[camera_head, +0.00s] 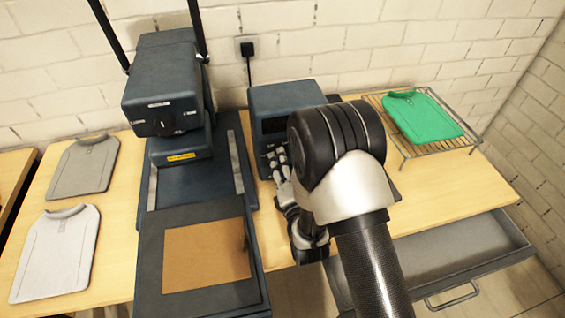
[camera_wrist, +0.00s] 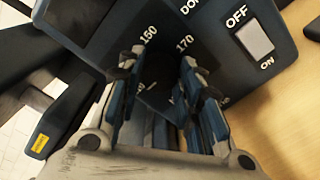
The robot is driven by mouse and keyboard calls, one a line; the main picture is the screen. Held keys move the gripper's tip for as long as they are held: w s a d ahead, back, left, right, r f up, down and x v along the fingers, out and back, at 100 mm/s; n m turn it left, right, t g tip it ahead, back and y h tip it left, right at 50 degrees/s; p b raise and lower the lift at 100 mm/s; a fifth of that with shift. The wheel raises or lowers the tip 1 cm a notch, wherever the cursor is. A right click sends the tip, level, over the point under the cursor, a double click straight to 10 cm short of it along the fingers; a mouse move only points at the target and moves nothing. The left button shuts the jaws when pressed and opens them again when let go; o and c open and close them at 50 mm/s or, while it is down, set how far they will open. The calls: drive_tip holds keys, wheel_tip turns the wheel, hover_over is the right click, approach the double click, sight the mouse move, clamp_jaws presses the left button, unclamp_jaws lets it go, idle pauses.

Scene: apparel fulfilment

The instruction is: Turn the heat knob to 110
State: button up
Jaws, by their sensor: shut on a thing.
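A dark blue control box (camera_head: 262,98) stands at the back of the table, partly hidden behind my arm in the head view. In the wrist view its face (camera_wrist: 215,45) carries the labels 150 and 170 and an OFF/ON switch (camera_wrist: 254,38). My gripper (camera_wrist: 165,75) is at this face, its fingers on both sides of a dark part below and between 150 and 170. It is shut on this part, the heat knob (camera_wrist: 162,88), which is mostly in shadow; its pointer setting cannot be read. In the head view my gripper (camera_head: 277,165) is at the box's front.
A dark blue press (camera_head: 165,90) with a brown pad (camera_head: 207,255) stands left of the box. Two grey shirts (camera_head: 82,165) (camera_head: 55,255) lie further left. A green shirt (camera_head: 422,115) lies on a wire rack (camera_head: 405,145) at right. An open drawer (camera_head: 440,265) juts out at the front right.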

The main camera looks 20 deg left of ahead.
drive_tip(key=shift+w+a+r, duration=0.1)
drive_tip(key=shift+r, duration=0.1)
idle(0.3)
drive_tip(key=o, duration=1.1)
drive_tip(key=shift+f, duration=0.15)
drive_tip(key=shift+c, duration=0.2)
drive_tip(key=v, duration=0.7)
drive_tip(key=shift+s, duration=0.3)
